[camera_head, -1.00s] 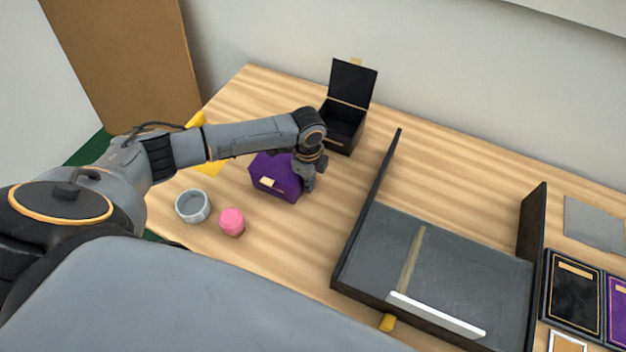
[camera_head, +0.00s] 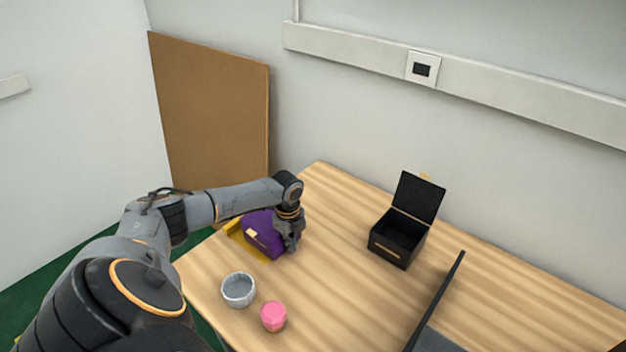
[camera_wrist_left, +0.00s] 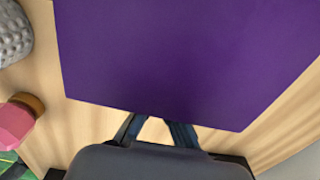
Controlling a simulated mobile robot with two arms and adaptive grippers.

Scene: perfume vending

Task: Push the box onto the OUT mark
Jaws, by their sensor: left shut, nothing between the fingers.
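The purple box (camera_head: 265,229) with a gold label stands at the far left of the table, over part of the yellow mark (camera_head: 238,238). Yellow still shows along its left and front sides; the rest is hidden under the box and behind my arm. My left gripper (camera_head: 290,246) is shut and empty, low at the right side of the box, seemingly against it. In the left wrist view the box (camera_wrist_left: 190,60) fills the upper middle, just beyond the fingertips (camera_wrist_left: 158,125). My right gripper is not in view.
A grey bowl (camera_head: 238,290) and a pink-topped jar (camera_head: 273,316) stand in front of the box. An open black box (camera_head: 398,240) is to the right, with bare table between. A dark upright panel (camera_head: 438,300) stands farther right. The table's left edge is close.

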